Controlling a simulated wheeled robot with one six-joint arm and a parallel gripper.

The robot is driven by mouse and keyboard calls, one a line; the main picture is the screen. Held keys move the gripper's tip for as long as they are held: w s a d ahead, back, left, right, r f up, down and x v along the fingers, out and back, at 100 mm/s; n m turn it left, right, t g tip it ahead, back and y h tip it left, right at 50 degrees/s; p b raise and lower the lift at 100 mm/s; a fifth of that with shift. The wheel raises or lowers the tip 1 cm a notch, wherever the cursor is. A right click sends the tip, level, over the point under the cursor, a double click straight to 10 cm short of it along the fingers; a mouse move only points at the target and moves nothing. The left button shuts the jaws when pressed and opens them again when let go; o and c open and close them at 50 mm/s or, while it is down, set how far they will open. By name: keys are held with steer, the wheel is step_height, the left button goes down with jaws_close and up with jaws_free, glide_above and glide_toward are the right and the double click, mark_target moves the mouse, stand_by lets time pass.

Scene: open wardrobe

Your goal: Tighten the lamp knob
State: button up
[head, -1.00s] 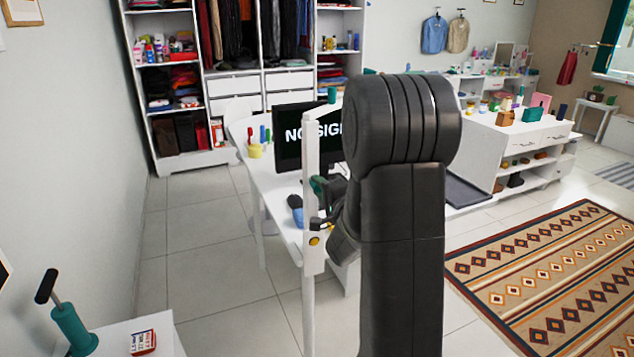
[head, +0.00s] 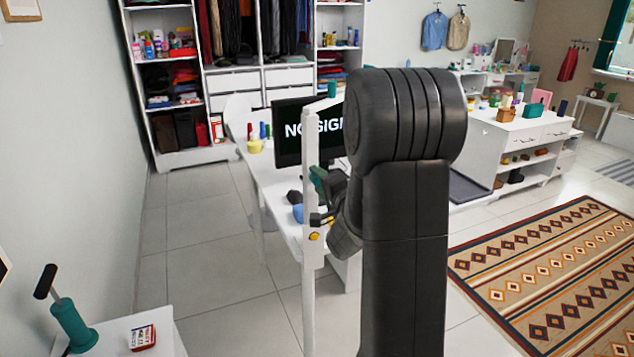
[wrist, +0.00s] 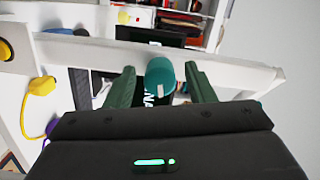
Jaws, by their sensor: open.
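A teal round knob (wrist: 160,75) with a white mark shows in the wrist view, in front of a white bar (wrist: 95,50). It lies between the two green fingers of my gripper (wrist: 162,84), which are open, one on each side. I cannot tell whether either finger touches it. In the head view my gripper (head: 319,184) is beside a white upright post (head: 310,165), partly hidden by the post and my arm. The teal knob between the fingers cannot be made out there.
A desk (head: 275,182) with a monitor (head: 290,130) stands behind the post. A yellow piece (wrist: 42,86) shows at the left of the wrist view. A small white table (head: 165,335) with a teal pump-like object (head: 74,325) is front left. Open floor lies between.

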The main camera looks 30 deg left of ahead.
steer(key=n+b, duration=0.1)
steer(key=n, duration=0.1)
steer(key=n+b, duration=0.1)
steer(key=shift+f+n+h+b, duration=0.2)
steer(key=shift+n+h+b, duration=0.1)
steer(key=shift+n+b, duration=0.1)
steer(key=n+b, duration=0.3)
steer(key=n+h+b, duration=0.1)
steer(key=n+b, duration=0.3)
steer(key=shift+t, duration=0.3)
steer(key=n+b, duration=0.3)
steer(key=shift+r+n+h+b, duration=0.15)
steer(key=shift+n+h+b, duration=0.15)
steer(key=shift+n+b, duration=0.25)
steer(key=c, duration=1)
steer(key=shift+r, duration=0.1)
steer(key=shift+c, duration=0.2)
steer(key=shift+m+p, duration=1.55)
steer(key=shift+p, duration=1.25)
jaws_close()
